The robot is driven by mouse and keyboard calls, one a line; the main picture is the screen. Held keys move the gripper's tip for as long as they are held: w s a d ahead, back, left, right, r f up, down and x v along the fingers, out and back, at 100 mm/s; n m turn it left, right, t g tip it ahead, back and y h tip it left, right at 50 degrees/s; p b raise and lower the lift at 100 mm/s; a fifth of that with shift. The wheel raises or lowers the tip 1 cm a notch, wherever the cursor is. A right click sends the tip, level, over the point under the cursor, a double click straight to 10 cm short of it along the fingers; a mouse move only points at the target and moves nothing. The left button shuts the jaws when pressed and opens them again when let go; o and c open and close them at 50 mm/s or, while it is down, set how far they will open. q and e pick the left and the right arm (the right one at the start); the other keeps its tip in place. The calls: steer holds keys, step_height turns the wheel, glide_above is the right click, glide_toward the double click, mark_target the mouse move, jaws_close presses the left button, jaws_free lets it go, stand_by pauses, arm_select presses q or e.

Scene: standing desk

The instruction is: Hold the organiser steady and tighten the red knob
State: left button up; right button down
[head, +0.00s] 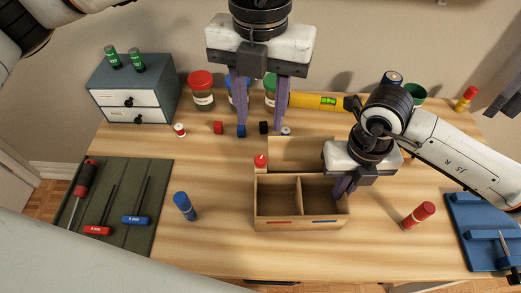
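The organiser (263,217) is a wooden box with two front compartments and a raised back section, standing at the middle of the desk. The red knob (261,160) sits at its back left corner. My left gripper (261,126) is open and empty, its purple fingers wide apart, pointing down above and behind the knob. My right gripper (345,187) is at the organiser's right wall, its fingers close together and apparently pinching the wall's top edge. The wrist hides part of the organiser's back right corner.
A green mat (128,170) with screwdrivers lies left. A drawer unit (133,98) stands back left, a blue rack (468,225) right.

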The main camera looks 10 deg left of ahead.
mark_target(260, 159)
arm_select(q)
steer(key=shift+n, duration=0.3)
step_height(260, 159, down, 12)
stand_by(0.3)
jaws_close()
